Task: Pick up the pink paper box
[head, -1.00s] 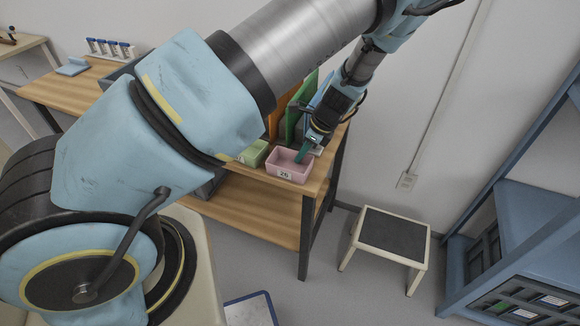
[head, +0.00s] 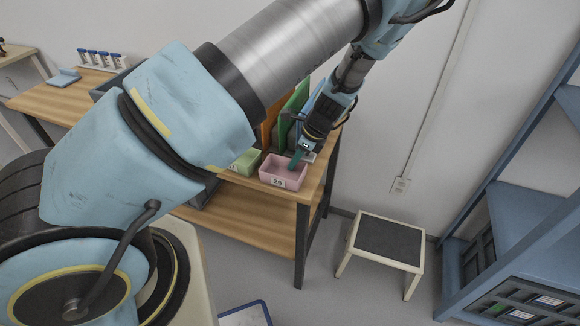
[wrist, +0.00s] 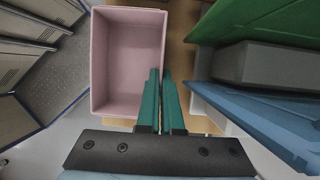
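The pink paper box (head: 270,178), an open-topped box with a "26" label on its front, is at the front right corner of the wooden table, as seen in the head view. In the wrist view the pink box (wrist: 127,60) lies at upper left, and its empty inside shows. My gripper (wrist: 161,72) points down at its right wall. The teal fingers are close together with the wall's edge between them. In the head view my gripper (head: 297,158) reaches the box's right side. I cannot tell any gap under the box.
A green box (head: 246,162) stands just left of the pink one. Upright green and orange boards (head: 296,105) stand behind, with a blue one near my gripper. A step stool (head: 388,240) is on the floor at right, near blue shelving (head: 520,215).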

